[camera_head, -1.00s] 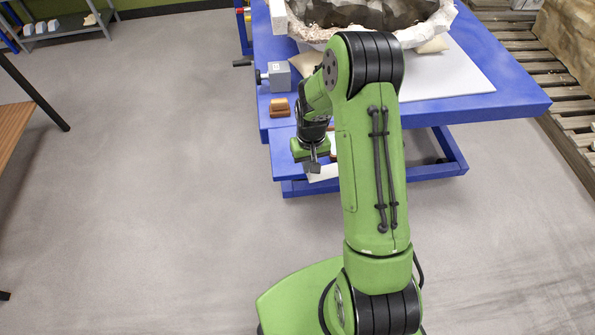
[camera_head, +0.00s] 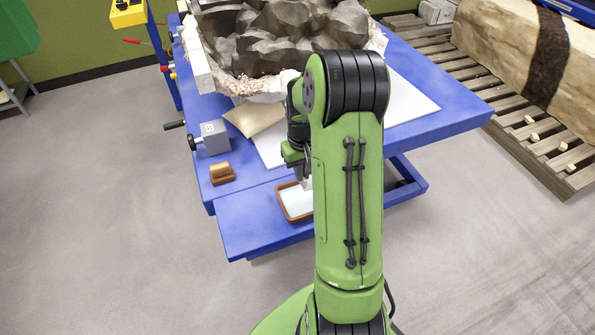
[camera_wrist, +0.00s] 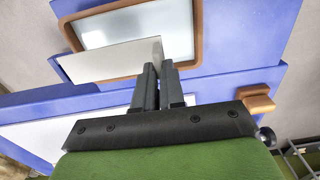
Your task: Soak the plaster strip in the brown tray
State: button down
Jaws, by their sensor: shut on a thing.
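The brown tray (camera_head: 284,207) sits on the lower blue shelf at the table's front and has a pale, water-like surface inside. In the wrist view the tray (camera_wrist: 200,30) is at the top. My gripper (camera_wrist: 156,68) is shut on the white plaster strip (camera_wrist: 108,60). The strip hangs out to the left of the fingers and overlaps the tray's near rim in that view. I cannot tell whether it touches the liquid. In the head view my gripper (camera_head: 304,183) is at the tray's right part, and my arm hides part of the tray.
A brown wooden block (camera_head: 222,174) and a grey vise-like box (camera_head: 213,138) stand on the blue table left of the tray. A beige cushion (camera_head: 255,116) lies behind. A large jacketed fossil block (camera_head: 290,40) fills the back. Open floor lies left.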

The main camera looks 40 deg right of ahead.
notch_tip(320, 180, down, 8)
jog(key=b, duration=0.5)
jog(key=shift+w, duration=0.1)
jog(key=shift+r, duration=0.1)
dwell(0.8)
jog(key=shift+r+p, duration=2.25)
jog(key=shift+r, duration=0.75)
notch_tip(320, 180, up, 5)
jog(key=p, duration=0.4)
jog(key=shift+r, duration=0.1)
